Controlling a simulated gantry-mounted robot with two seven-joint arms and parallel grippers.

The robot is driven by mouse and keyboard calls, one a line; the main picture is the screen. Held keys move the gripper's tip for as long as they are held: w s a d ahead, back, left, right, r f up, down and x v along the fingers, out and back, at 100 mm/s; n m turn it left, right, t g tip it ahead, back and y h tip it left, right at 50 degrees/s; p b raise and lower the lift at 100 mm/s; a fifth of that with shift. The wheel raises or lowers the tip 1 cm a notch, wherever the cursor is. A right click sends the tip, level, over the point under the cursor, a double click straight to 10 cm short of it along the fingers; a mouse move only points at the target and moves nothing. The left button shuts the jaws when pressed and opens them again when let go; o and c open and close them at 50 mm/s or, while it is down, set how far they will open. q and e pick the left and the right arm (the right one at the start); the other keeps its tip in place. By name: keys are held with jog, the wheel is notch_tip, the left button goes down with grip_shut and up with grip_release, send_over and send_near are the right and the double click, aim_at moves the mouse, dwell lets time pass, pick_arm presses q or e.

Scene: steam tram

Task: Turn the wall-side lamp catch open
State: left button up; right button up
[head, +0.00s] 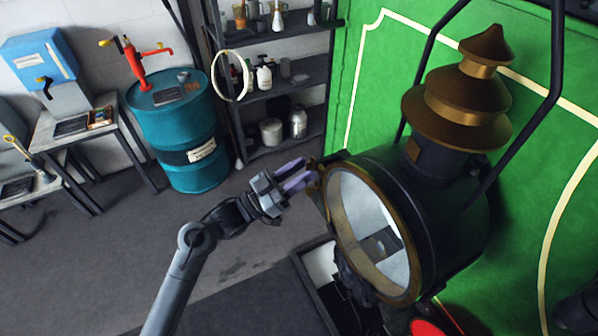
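The big black lamp (455,215) stands at the right with a stepped brass chimney. Its round front has a brass rim (409,255) and pale glass (362,222). A small brass and dark fitting, which looks like a catch (318,170), sits on the rim's upper left edge. My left gripper (308,173) is at this fitting, its two lilac fingers pointing right at it. The fingers show as two separate prongs with a narrow gap. I cannot tell whether they touch or grip the catch. Any other catch is hidden. My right gripper is not in view.
Black rails rise around the lamp, against a green panel (385,70). A dark open box (310,285) lies below the lamp. A teal drum (178,135) with a red pump and a dark shelf (270,95) stand behind. The grey floor at left is clear.

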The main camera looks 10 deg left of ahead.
pick_arm(q)
jog(key=b+v, duration=0.3)
jog(key=v, duration=0.7)
jog(key=shift+s+a+f, duration=0.2)
jog(key=shift+a, duration=0.1)
jog(key=s+d+f+n+t+y+p, duration=0.1)
jog(key=s+d+f+n+y+p, duration=0.3)
jog(key=s+f+n+y+p, duration=0.45)
jog(key=s+a+f+g+y, duration=0.3)
jog(key=s+a+g+y, duration=0.1)
jog(key=s, duration=0.5)
jog(key=s+a+f+g+y, duration=0.3)
jog(key=s+a+g+y, duration=0.2)
jog(key=s, duration=0.5)
jog(key=shift+a+g, duration=0.8)
jog(key=shift+a, duration=0.05)
